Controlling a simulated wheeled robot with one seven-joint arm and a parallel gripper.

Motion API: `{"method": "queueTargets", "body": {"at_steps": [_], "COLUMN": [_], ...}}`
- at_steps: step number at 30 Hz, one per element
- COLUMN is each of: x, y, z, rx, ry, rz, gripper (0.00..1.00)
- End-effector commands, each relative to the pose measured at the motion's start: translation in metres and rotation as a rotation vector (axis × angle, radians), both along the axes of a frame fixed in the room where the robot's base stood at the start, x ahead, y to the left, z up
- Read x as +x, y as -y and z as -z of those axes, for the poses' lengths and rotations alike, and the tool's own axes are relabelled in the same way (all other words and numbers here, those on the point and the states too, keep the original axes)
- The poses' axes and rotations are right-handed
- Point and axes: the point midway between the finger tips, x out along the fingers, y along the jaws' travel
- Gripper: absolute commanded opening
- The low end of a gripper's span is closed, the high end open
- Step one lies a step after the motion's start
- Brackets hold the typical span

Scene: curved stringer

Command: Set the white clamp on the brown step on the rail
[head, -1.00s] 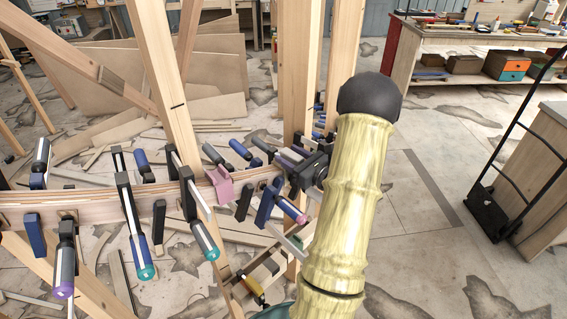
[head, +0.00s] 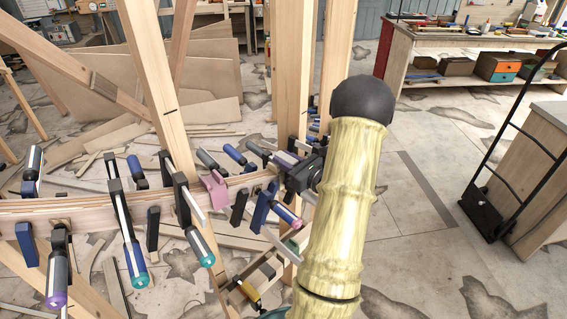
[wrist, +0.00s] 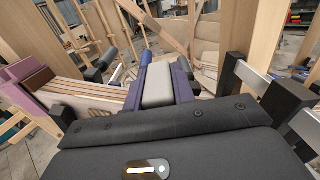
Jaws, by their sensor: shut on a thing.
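My gripper (head: 287,172) is at the right part of the curved wooden rail (head: 100,206), partly hidden by my arm. In the wrist view it is shut on a pale grey-white bar (wrist: 158,86) between dark navy pieces, which appears to be part of the white clamp. The rest of that clamp is hidden or cannot be told apart. In the wrist view a small brown piece (wrist: 39,78) sits at the rail's left end by a pink block; I cannot tell if it is the brown step. Whether the held clamp touches the rail is unclear.
Several dark clamps hang along the rail, one with a teal-ended handle (head: 134,262) and a blue one (head: 262,207) close to my gripper. A pink block (head: 214,188) sits on the rail. Wooden posts (head: 292,70) rise behind. Open floor lies right, before a hand trolley (head: 485,212).

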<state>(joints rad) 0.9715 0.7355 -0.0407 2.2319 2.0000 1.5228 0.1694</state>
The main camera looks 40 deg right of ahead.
Motion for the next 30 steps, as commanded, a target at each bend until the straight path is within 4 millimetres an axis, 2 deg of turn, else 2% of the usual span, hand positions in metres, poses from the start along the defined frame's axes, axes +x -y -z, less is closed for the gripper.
{"method": "queueTargets", "body": {"at_steps": [5,15,21,30], "x": [0.000,0.000,0.000,0.000], "y": [0.000,0.000,0.000,0.000], "z": [-0.015,-0.067,-0.091,-0.098], "rx": [-0.004,-0.006,-0.004,-0.001], "ry": [0.005,0.006,0.005,0.002], "rz": [0.000,-0.001,0.000,0.000], "gripper": [0.00,0.00,0.00,0.00]}}
